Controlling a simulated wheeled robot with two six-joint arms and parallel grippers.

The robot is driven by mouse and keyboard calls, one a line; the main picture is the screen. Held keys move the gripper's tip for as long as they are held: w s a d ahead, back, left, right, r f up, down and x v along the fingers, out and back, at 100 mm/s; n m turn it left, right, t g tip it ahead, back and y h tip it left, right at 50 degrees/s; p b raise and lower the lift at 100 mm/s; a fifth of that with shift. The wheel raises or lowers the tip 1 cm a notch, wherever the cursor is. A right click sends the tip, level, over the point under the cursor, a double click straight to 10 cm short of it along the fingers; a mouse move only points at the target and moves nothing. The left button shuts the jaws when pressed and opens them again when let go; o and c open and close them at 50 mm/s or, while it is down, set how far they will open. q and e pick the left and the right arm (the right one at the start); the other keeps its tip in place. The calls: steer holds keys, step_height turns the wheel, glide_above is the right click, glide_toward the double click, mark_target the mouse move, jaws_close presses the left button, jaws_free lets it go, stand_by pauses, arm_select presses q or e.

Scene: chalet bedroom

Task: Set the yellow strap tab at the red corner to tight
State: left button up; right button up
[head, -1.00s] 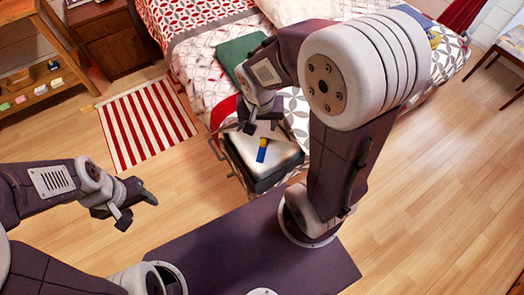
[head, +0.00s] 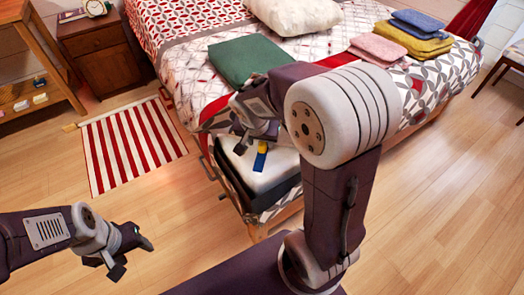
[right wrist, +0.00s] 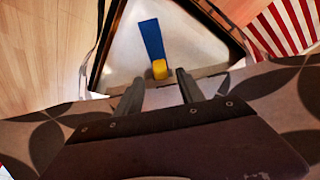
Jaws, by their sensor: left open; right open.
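The yellow strap tab (head: 262,147) sits at the upper end of a short blue strap (head: 259,162) on the white mattress corner (head: 285,167) at the bed's near end. In the right wrist view the yellow tab (right wrist: 160,69) lies just beyond my right gripper's fingertips, with the blue strap (right wrist: 151,38) running away from it. My right gripper (right wrist: 156,88) is open, with nothing between its fingers. In the head view it hangs over the corner beside the tab, partly hidden by its own arm. My left gripper (head: 131,257) is open and empty over the floor.
The bed carries a green folded cloth (head: 245,58), a white pillow (head: 292,12), a pink cloth (head: 378,46) and a yellow cloth (head: 415,40). A red-striped rug (head: 133,143) lies left of the bed. A nightstand (head: 98,50) stands behind it.

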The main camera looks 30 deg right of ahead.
mark_target(262, 146)
steer(key=b+x, duration=0.2)
steer(key=x, duration=0.3)
steer(key=shift+w+d+f, duration=0.1)
steer(key=shift+f, duration=0.2)
arm_select(q)
step_height(262, 146, down, 3)
arm_select(e)
jaws_close()
stand_by(0.9)
